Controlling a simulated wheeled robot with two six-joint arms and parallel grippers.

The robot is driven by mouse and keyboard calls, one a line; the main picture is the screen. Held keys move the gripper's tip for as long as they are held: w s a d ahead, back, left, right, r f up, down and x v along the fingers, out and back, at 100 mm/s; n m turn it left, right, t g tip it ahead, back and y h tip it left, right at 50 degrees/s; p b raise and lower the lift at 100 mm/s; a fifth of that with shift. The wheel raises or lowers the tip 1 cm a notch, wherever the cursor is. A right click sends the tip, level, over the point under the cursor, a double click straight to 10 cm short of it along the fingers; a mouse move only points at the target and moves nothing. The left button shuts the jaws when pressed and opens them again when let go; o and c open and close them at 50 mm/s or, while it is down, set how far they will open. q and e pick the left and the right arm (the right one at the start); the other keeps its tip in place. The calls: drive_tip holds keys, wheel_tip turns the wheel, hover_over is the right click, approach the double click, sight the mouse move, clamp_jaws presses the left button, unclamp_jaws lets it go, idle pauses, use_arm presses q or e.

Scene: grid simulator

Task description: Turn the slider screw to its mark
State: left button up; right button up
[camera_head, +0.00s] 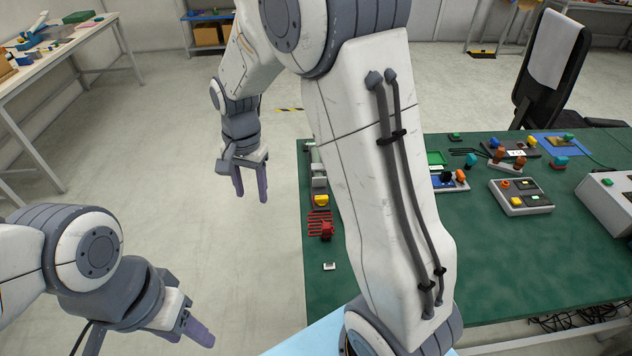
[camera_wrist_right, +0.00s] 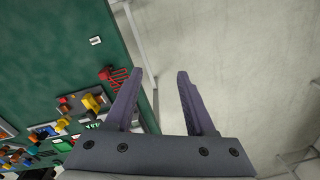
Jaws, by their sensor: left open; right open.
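A narrow grey device with a yellow knob (camera_head: 321,200) sits at the left edge of the green table; it may be the slider screw, but I cannot tell, and I cannot make out a mark. My right arm partly covers that area. The yellow part also shows in the right wrist view (camera_wrist_right: 92,102). My right gripper (camera_head: 251,195) is open and empty, pointing down over the floor left of the table; its two fingers are apart in the right wrist view (camera_wrist_right: 160,85). My left gripper (camera_head: 199,333) is low at the lower left, open, away from the table.
The green table (camera_head: 510,265) carries a red part (camera_head: 326,230), a small white tile (camera_head: 329,266), a grey box with buttons (camera_head: 521,197) and a larger grey case (camera_head: 610,200). A black chair (camera_head: 550,75) stands behind it. The floor left of the table is clear.

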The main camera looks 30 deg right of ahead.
drive_tip(key=w+d+f+m, duration=0.5)
drive_tip(key=w+d+m, duration=0.1)
drive_tip(key=d, duration=0.4)
drive_tip(key=m+p, duration=0.2)
drive_tip(key=m, duration=0.6)
hover_over(324, 196)
wheel_tip(324, 196, down, 7)
wheel_tip(324, 196, down, 10)
drive_tip(key=shift+a+p, duration=0.1)
drive_tip(key=shift+p, duration=0.75)
clamp_jaws()
